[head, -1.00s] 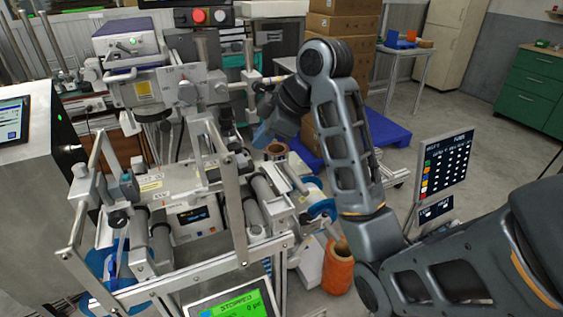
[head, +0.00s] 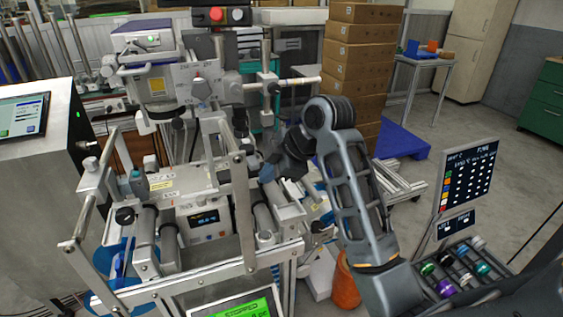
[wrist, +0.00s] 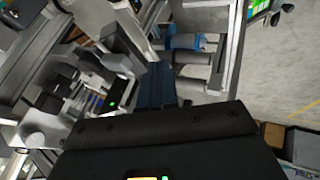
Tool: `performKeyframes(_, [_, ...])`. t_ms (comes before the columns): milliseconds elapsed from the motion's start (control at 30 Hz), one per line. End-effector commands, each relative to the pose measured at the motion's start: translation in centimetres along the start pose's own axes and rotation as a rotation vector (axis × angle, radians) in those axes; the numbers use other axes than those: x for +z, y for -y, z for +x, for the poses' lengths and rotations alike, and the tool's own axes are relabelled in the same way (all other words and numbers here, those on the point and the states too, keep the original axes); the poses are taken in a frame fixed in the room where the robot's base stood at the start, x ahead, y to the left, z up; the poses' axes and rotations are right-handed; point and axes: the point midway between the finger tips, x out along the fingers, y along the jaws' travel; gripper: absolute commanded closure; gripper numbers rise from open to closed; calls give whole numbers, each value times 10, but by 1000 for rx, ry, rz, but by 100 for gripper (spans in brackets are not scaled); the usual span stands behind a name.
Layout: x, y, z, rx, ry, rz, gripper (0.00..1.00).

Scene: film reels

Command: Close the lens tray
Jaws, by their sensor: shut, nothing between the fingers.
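I cannot pick out the lens tray for certain in either view. The film machine (head: 195,85), a metal frame with rollers, rails and levers, fills the left and middle of the head view. My gripper (head: 267,173) hangs at the machine's right side, near its upright lever and rollers, partly hidden behind my own arm. Its blue fingers also show in the wrist view (wrist: 154,86), shut and empty, above the machine's rollers. I cannot tell whether they touch anything.
A rack of colour-capped canisters (head: 477,278) is at the lower right, beside a display board (head: 466,180). An orange container (head: 346,286) stands on the floor right of the machine. Stacked cartons (head: 362,60) and a blue pallet (head: 403,141) are behind.

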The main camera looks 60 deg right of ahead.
Motion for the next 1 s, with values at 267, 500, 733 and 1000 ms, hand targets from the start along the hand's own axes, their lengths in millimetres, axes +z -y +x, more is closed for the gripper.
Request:
performKeyframes(267, [0, -29, 20, -1, 1, 1, 100])
performKeyframes(500, [0, -35, 24, 0, 0, 0, 100])
performKeyframes(733, [0, -35, 24, 0, 0, 0, 100])
performKeyframes(1000, [0, -66, 41, 0, 1, -2, 100])
